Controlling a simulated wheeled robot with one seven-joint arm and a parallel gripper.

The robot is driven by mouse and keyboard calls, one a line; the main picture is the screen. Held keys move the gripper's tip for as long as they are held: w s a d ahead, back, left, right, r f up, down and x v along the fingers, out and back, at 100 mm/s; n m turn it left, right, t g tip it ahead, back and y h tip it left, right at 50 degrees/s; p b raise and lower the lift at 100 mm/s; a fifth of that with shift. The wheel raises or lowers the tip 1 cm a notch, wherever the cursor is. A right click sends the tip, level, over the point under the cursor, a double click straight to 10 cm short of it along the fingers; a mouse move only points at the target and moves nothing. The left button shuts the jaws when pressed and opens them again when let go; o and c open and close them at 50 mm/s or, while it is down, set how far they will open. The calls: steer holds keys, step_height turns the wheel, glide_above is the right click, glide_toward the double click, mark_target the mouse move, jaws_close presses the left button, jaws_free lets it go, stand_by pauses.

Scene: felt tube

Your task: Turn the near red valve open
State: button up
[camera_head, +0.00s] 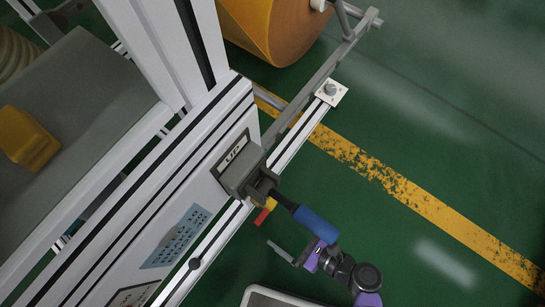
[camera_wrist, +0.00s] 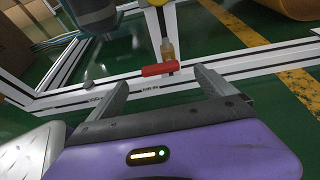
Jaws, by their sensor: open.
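The red valve handle (camera_head: 264,216) is a small red bar below the grey box on the machine's white frame, with a yellow fitting (camera_head: 271,203) at its upper end. In the wrist view the red handle (camera_wrist: 160,69) lies crosswise, with the brass-yellow fitting (camera_wrist: 168,49) behind it. My gripper (camera_head: 290,251) is open and empty, below and to the right of the handle in the head view. In the wrist view my gripper (camera_wrist: 160,84) has its fingers spread to either side of the handle, which appears just beyond the tips, apart from them.
A lever with a blue grip (camera_head: 316,224) sticks out from the grey box (camera_head: 241,171) close above my gripper. White frame rails (camera_wrist: 260,64) run behind the handle. An orange roll (camera_head: 270,25) is at the top. The green floor at right is free.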

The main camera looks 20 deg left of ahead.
mark_target(265, 215)
steer(key=b+x, duration=0.3)
steer(key=x, duration=0.3)
steer(key=shift+a+f, duration=0.15)
steer(key=shift+f, duration=0.05)
steer(key=shift+w+a+f+b, duration=0.1)
steer(key=shift+a+b, duration=0.1)
steer(key=shift+a, duration=0.15)
steer(key=shift+w+a+f+b, duration=0.1)
steer(key=shift+w+a+b, duration=0.05)
steer(key=shift+a, duration=0.2)
steer(key=shift+c, duration=0.2)
steer(key=c, duration=1.3)
steer(key=shift+r, duration=0.1)
steer(key=shift+c, duration=0.2)
